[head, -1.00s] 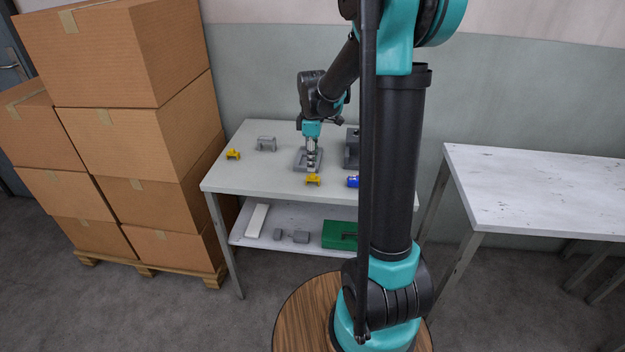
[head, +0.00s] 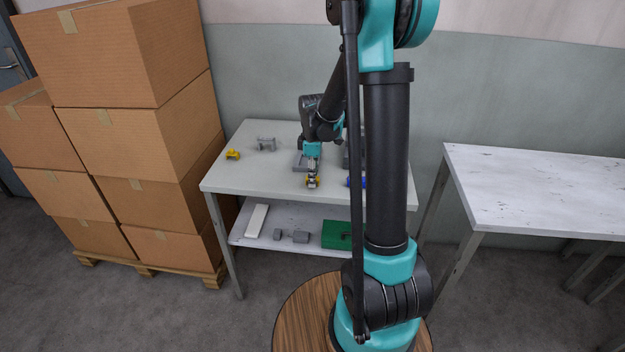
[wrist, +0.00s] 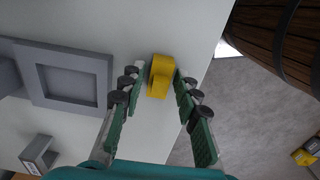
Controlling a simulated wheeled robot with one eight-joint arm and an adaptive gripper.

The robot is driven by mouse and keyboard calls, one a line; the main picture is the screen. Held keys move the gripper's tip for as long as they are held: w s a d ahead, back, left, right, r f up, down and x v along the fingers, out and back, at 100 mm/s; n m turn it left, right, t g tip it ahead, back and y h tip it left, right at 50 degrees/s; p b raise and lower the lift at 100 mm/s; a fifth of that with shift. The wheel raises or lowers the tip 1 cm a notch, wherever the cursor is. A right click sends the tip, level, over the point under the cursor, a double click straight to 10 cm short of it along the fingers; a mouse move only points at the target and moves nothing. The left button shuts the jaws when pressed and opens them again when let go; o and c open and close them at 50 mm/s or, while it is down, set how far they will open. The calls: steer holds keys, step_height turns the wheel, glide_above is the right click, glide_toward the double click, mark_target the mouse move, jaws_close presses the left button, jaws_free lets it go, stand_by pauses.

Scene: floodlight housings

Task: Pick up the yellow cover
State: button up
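A small yellow cover (head: 308,184) lies near the front edge of the light grey table. In the wrist view the same yellow cover (wrist: 160,78) sits close to the table edge. My gripper (head: 313,180) is over it, pointing down. In the wrist view my gripper (wrist: 157,86) is open, with one finger on each side of the cover; the fingertips look close to it, but I cannot tell if they touch. A second yellow cover (head: 233,154) lies at the left of the table.
A grey square frame (wrist: 72,82) lies just behind the cover. Stacked cardboard boxes (head: 130,130) stand left of the table (head: 230,182).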

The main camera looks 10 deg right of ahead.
steer(key=c, duration=0.5)
steer(key=shift+r, duration=0.1)
step_height(320, 180, up, 20)
stand_by(0.4)
